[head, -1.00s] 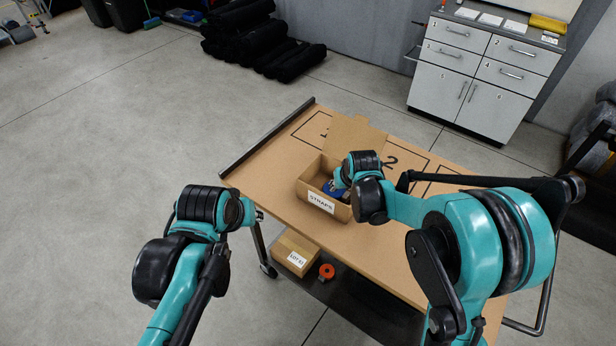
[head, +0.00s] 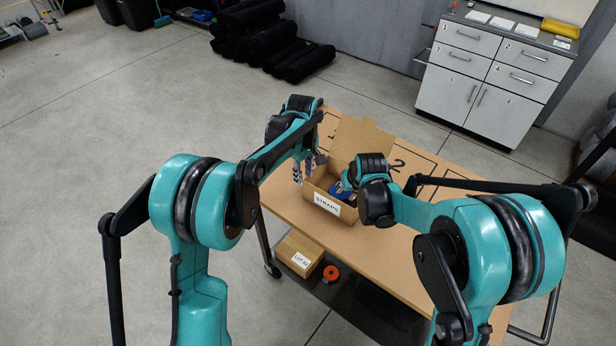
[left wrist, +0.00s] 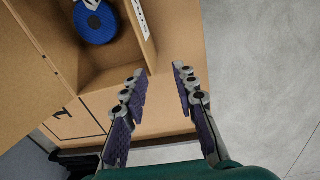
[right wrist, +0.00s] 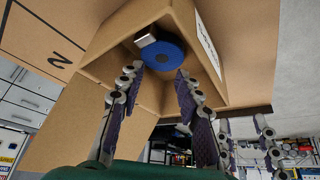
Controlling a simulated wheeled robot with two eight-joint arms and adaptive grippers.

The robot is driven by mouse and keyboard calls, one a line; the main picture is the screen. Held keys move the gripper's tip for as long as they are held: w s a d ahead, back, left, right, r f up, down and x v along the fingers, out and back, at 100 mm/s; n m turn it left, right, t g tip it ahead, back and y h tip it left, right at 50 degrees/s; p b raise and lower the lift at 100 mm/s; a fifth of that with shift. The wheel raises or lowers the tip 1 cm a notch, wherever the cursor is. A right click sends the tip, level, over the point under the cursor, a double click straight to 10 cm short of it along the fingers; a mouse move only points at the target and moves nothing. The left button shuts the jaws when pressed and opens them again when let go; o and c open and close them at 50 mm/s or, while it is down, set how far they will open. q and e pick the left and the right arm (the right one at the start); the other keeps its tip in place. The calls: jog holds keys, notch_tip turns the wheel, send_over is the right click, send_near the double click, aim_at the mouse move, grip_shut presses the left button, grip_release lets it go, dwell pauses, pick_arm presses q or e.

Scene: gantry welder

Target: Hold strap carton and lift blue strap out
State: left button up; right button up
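The open cardboard carton (head: 345,212) labelled STRAPS stands on the cart top, its flap raised at the back. The blue strap (right wrist: 160,52), a round coil with a pale metal end, lies inside it and shows in the left wrist view (left wrist: 95,24). My left gripper (left wrist: 160,72) is open and empty beside the carton's left wall, its fingers pointing toward it. My right gripper (right wrist: 159,72) is open at the carton's mouth, its fingertips apart in front of the coil. In the head view my right wrist hides those fingers and part of the strap.
The cart top (head: 390,250) has outlined numbered areas and is bare right of the carton. A small box (head: 299,254) and an orange-red roll (head: 331,273) sit on the lower shelf. A drawer cabinet (head: 492,75) and black rolls (head: 270,45) stand behind.

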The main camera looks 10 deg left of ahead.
aim_at(308, 200)
pick_arm(q)
jog(key=f, duration=0.1)
jog(key=w+f, duration=0.1)
jog(key=d+f, duration=0.1)
jog(key=shift+w+n+g, duration=0.25)
jog(key=shift+n+g, duration=0.05)
jog(key=shift+n, duration=0.1)
notch_tip(308, 200, down, 8)
jog(key=shift+r, duration=0.1)
